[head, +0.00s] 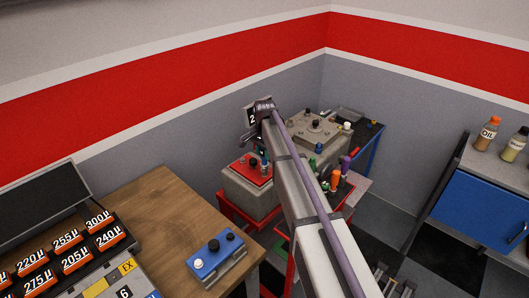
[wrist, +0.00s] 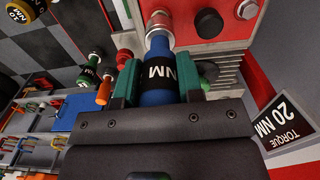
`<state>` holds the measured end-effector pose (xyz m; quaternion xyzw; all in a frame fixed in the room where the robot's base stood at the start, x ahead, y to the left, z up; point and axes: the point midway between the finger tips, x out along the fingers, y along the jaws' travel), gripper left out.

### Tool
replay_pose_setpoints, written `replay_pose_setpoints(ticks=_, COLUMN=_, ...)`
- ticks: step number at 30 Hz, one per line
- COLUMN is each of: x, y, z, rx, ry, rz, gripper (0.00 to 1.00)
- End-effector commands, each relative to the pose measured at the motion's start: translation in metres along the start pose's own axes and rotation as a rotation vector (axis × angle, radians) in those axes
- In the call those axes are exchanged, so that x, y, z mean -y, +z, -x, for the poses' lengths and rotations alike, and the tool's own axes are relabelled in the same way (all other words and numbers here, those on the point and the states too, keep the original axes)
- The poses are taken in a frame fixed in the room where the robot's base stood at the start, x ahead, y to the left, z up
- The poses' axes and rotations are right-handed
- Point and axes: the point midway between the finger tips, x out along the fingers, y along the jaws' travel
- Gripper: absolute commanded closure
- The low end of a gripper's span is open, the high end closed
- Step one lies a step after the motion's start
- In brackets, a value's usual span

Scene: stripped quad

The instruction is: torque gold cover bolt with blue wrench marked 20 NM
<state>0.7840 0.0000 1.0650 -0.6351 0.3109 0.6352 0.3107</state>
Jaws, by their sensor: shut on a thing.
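The blue wrench (wrist: 158,57) sits between the green fingers of my gripper (wrist: 159,82), which is shut on it in the wrist view. Its black band shows "NM" upside down; the number is hidden. A pale gold bolt head (wrist: 159,21) on the red cover (wrist: 183,38) lies just beyond the wrench's tip. I cannot tell whether tip and bolt touch. The red cover also shows in the head view (head: 241,170), on a grey block left of my arm. My arm hides most of my gripper there.
A sign (wrist: 279,122) reading "TORQUE 20 NM" stands close at the right in the wrist view. A black knob (wrist: 208,23) is beside the bolt. Green and orange tools (wrist: 103,91) stand at the left. The wooden table (head: 150,205) carries a blue box (head: 216,256).

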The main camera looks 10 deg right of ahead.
Motion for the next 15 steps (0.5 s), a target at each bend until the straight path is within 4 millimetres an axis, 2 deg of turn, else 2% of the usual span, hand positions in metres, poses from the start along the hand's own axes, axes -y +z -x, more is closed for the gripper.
replay_pose_setpoints(ticks=4, x=0.0000, y=0.0000, z=0.0001, rx=0.000, ry=0.000, rz=0.168, gripper=0.94)
replay_pose_setpoints(ticks=15, x=-0.0001, y=0.0001, z=0.0000, rx=0.000, ry=0.000, rz=0.177, gripper=0.94)
